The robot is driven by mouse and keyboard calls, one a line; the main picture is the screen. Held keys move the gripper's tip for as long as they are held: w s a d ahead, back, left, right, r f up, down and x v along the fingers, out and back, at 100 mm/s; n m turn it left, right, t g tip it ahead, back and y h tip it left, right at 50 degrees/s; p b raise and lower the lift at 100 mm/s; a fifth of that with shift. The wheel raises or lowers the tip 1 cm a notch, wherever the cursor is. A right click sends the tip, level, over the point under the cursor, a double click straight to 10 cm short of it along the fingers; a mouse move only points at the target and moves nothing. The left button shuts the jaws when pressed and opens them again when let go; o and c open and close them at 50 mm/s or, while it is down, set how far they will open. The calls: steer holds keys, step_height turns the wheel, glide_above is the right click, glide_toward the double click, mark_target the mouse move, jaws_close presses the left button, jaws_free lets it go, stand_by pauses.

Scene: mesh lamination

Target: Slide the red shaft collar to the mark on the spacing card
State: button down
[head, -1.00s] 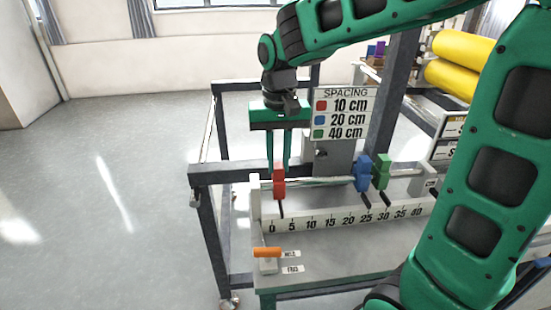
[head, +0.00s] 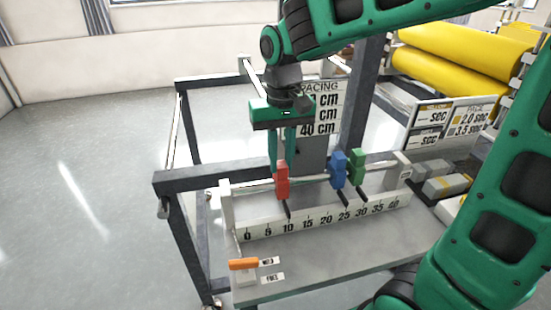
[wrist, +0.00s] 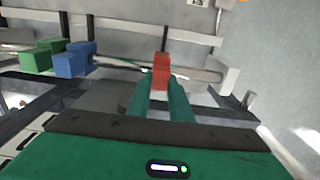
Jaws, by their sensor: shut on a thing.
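The red shaft collar (head: 281,181) is on the rail, its black pointer at about the 10 on the white scale (head: 325,220). My gripper (head: 282,163) is shut on it from above; the wrist view shows the red collar (wrist: 161,68) between the green fingertips (wrist: 161,84). The spacing card (head: 326,104) stands behind, its colour squares hidden by my gripper; a second ago it read red 10 cm, blue 20 cm, green 40 cm. The blue collar (head: 338,170) points at about 25 and the green collar (head: 357,166) at about 30.
An orange lever (head: 243,264) sits at the bench's front left, level with the upper of two small labels. Yellow rolls (head: 440,62) and sign boards (head: 455,125) stand at the back right. The floor at left is clear.

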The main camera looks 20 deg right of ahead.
steer(key=c, duration=1.6)
jaws_free()
steer(key=shift+d, duration=0.4)
steer(key=shift+a, duration=0.1)
steer(key=shift+r, duration=0.15)
step_height(320, 180, up, 10)
steer(key=shift+r, duration=0.25)
steer(key=s+d+f+m, duration=0.2)
steer(key=s+d+f, duration=0.15)
steer(key=d, duration=0.35)
steer(key=s+d+f+m, duration=0.1)
steer(key=s+d+f, duration=0.2)
steer(key=s+d, duration=0.3)
steer(key=s+d+f+m, duration=0.1)
steer(key=s+d+f, duration=0.1)
steer(key=s, duration=0.1)
steer(key=s+d+f, duration=0.3)
steer(key=s, duration=0.1)
steer(key=s+d+f+m, duration=0.1)
steer(key=s+d+f, duration=0.2)
steer(key=s, duration=0.1)
steer(key=shift+s+d+f+m, duration=0.2)
steer(key=shift+s+d+m, duration=0.05)
steer(key=shift+m, duration=0.05)
